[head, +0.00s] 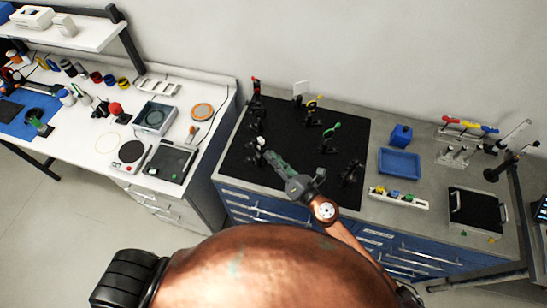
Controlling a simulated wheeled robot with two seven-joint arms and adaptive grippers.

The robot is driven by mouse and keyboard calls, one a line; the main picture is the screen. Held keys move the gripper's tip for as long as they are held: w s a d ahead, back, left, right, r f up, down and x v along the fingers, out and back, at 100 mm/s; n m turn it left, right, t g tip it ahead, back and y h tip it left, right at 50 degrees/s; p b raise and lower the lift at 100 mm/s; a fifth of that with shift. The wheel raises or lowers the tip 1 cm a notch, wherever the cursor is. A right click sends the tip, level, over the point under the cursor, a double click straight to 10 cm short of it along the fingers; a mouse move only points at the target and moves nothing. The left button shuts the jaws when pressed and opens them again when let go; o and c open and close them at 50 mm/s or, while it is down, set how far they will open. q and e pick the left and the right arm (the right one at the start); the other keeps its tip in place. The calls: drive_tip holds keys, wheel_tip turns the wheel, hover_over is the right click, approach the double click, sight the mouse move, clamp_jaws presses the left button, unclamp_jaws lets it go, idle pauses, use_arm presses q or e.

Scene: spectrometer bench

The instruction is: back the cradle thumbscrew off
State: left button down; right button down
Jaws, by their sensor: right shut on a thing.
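My right gripper (268,156) reaches in from the bottom over the black breadboard (237,168) on the right-hand bench. Its fingers point up and left, and their tips are closed at the small dark mounts on the board's left side. The cradle thumbscrew is too small to make out and is hidden at the fingertips, where the gripper is shut on it. A small dark mount with a pale part (260,142) stands just beyond the tips. My left gripper is not in view.
Other optic mounts stand close by on the breadboard, one with a green top (331,130) and one black (351,172).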

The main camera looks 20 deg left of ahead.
drive_tip(key=c, duration=2)
unclamp_jaws()
drive_tip(key=shift+o, duration=0.2)
drive_tip(key=v, duration=1.2)
